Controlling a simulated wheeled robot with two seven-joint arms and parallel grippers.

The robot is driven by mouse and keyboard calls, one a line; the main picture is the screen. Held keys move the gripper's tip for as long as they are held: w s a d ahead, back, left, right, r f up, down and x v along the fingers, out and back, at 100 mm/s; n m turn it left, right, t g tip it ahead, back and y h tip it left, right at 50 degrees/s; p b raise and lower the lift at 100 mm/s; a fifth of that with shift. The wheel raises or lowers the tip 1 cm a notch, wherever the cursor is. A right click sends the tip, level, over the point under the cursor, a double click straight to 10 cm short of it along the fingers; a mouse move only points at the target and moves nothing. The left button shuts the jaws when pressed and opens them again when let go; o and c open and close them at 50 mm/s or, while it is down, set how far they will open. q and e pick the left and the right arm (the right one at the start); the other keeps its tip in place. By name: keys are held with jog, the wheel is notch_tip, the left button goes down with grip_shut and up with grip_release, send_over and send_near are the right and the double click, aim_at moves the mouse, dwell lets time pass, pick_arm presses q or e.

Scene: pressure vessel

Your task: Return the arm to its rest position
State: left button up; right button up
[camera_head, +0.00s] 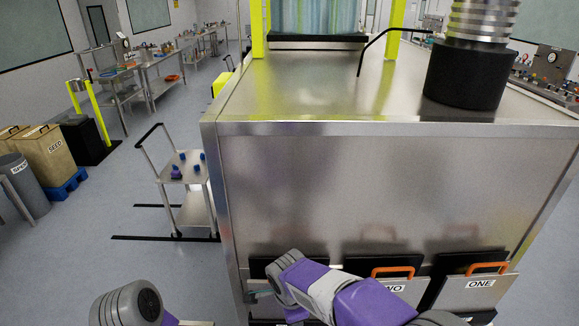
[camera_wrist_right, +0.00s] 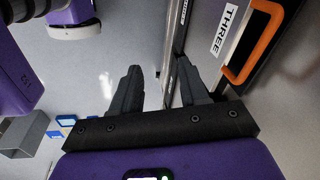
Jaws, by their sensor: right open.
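My right arm (camera_head: 325,290) is purple and white and reaches from the lower right toward the left front corner of the large steel cabinet (camera_head: 330,180). My right gripper (camera_wrist_right: 158,65) has its two dark fingers apart in the right wrist view, with nothing between them. The cabinet's edge runs close beside the right-hand finger. A panel labelled THREE with an orange handle (camera_wrist_right: 252,45) is to the right of the fingers. In the head view my left arm (camera_head: 130,305) shows only a grey joint and a bit of purple at the bottom left; its gripper is out of frame.
Panels labelled ONE (camera_head: 480,285) and, partly hidden, TWO (camera_head: 395,290) have orange handles. A small steel cart (camera_head: 185,175) with blue and purple items stands left of the cabinet. Bins (camera_head: 45,155) are at the far left. Open floor lies between.

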jog(key=s+d+f+n+g+y+b, duration=0.1)
jog(key=s+d+f+n+b, duration=0.15)
jog(key=f, duration=0.85)
jog(key=s+d+f+n+g+y+b, duration=0.15)
jog(key=d+f+n, duration=0.25)
jog(key=f, duration=0.6)
jog(key=s+d+f+n+t+y+b, duration=0.1)
jog(key=s+f+n, duration=0.4)
jog(key=s+f, duration=0.7)
notch_tip(320, 180, down, 2)
jog(key=shift+s+d+f+y+b, duration=0.1)
jog(key=shift+s+d+y+b, duration=0.25)
jog(key=shift+d+y+b, duration=0.35)
jog(key=shift+n, duration=0.25)
